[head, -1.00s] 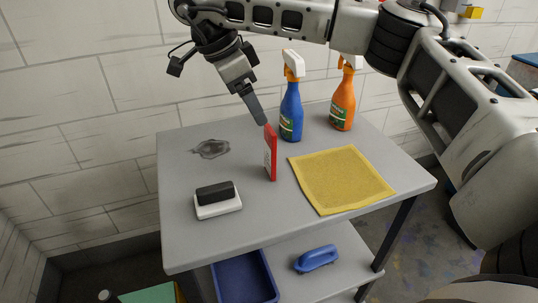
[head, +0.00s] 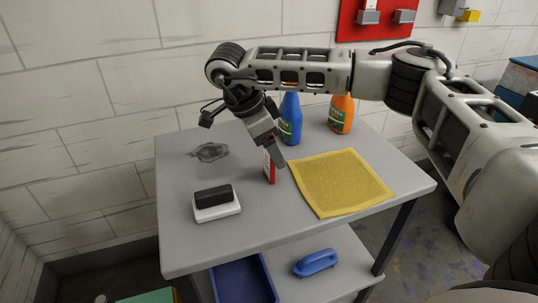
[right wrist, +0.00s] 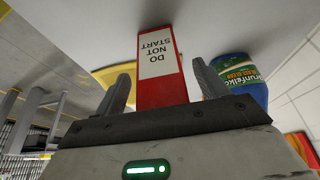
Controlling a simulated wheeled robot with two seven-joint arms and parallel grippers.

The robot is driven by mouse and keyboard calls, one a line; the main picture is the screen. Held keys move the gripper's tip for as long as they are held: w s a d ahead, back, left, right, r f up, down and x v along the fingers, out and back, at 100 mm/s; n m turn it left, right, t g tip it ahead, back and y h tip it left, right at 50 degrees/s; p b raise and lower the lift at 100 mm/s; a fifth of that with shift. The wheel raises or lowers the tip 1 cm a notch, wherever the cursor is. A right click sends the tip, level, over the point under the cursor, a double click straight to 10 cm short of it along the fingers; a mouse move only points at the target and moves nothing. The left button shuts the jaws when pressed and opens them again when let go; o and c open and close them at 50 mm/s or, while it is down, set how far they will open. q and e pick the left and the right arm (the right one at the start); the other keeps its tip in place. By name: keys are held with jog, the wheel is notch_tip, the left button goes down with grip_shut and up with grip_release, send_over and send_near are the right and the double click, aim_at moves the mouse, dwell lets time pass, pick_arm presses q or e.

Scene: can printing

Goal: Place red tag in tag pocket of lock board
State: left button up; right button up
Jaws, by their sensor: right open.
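The red tag (head: 269,168) stands upright on the grey table, partly hidden by my right gripper in the head view. In the right wrist view, the red tag (right wrist: 160,68) has a white panel reading "DO NOT START" and sits between the fingers. My right gripper (head: 274,158) is lowered over it; in the right wrist view the gripper (right wrist: 164,88) is open, with gaps visible on both sides of the tag. A red board (head: 362,20) with grey holders, apparently the lock board, hangs on the back wall. I cannot make out its tag pocket. My left gripper is out of view.
A blue spray bottle (head: 291,118) and an orange one (head: 341,114) stand behind the tag. A yellow cloth (head: 342,183) lies to its right.

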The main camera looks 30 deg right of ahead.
jog(key=shift+c, duration=0.3)
jog(key=c, duration=1.1)
jog(key=shift+r, duration=0.1)
